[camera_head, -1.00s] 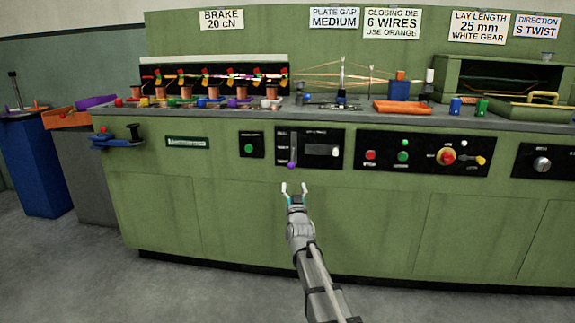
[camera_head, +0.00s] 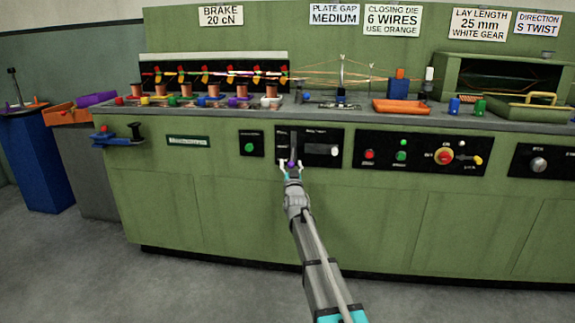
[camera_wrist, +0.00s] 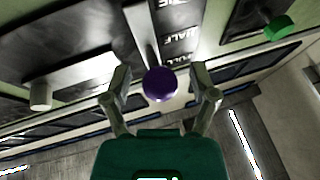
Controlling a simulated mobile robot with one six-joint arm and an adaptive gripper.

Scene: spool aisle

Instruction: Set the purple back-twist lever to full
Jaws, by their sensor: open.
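The purple back-twist lever shows as a round purple knob (camera_wrist: 160,84) on a pale stem in the wrist view. In the head view the knob (camera_head: 292,163) is at the lower end of a slot in a black panel (camera_head: 318,134). My gripper (camera_head: 291,168) is open at that panel. In the wrist view, my gripper's two fingers (camera_wrist: 162,88) stand one on each side of the knob, with gaps visible. Small white lettering beside the stem seems to include HALF and FULL. The knob stands out from the panel, so I cannot tell which mark it lines up with.
A white knob (camera_head: 334,150) is on the same panel to the right. A green button (camera_head: 249,147) is on a small panel to the left. Further right is a panel with red and green buttons and a red emergency-style knob (camera_head: 445,156). The floor in front is clear.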

